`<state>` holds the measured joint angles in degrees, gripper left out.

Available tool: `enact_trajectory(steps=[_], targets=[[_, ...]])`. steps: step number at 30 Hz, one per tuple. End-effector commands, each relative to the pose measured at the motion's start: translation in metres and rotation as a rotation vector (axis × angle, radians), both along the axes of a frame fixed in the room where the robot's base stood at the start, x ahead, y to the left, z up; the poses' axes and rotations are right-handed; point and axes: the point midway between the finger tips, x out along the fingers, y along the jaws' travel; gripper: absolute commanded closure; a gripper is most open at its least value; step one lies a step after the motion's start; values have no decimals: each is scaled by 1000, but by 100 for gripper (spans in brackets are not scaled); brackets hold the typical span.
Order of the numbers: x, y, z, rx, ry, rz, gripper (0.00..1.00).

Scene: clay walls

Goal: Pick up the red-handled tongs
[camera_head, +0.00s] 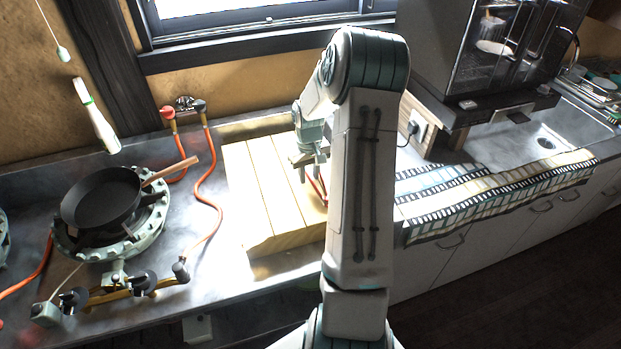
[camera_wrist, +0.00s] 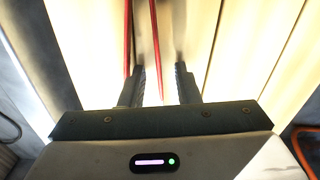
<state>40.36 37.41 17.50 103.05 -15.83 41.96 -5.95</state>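The red-handled tongs (camera_head: 319,190) lie on the pale wooden board (camera_head: 262,200), partly hidden behind my arm in the head view. In the wrist view the tongs show as two thin red handles (camera_wrist: 154,35) running away from my gripper. My gripper (camera_head: 312,168) is low over the board at the tongs. In the wrist view my gripper (camera_wrist: 160,75) is open, with its two dark fingers apart. One red handle runs between the fingers; the other is close to the left finger. I cannot tell whether either finger touches a handle. The far end of the tongs is hidden.
A black frying pan (camera_head: 102,198) stands on the gas burner to the left. Red hoses (camera_head: 213,185) run along the counter between burner and board. A patterned cloth (camera_head: 490,195) covers the counter at right, below a dark oven-like machine (camera_head: 500,50).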

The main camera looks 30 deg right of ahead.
Motion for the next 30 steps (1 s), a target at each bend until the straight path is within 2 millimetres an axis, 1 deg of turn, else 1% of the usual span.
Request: enact_trajectory(steps=[2, 3, 5, 6, 16, 20, 23, 25, 28, 30], targets=[[0, 0, 0, 0, 0, 0, 71], [0, 0, 0, 0, 0, 0, 76], [0, 0, 0, 0, 0, 0, 93], [0, 0, 0, 0, 0, 0, 100], [0, 0, 1, 0, -1, 0, 100], [1, 0, 5, -1, -2, -1, 100], [1, -1, 12, -2, -3, -2, 100], [1, -1, 21, -4, -5, -1, 100], [1, -1, 41, -5, -6, -1, 100], [-13, -2, 49, -3, -3, -4, 100]])
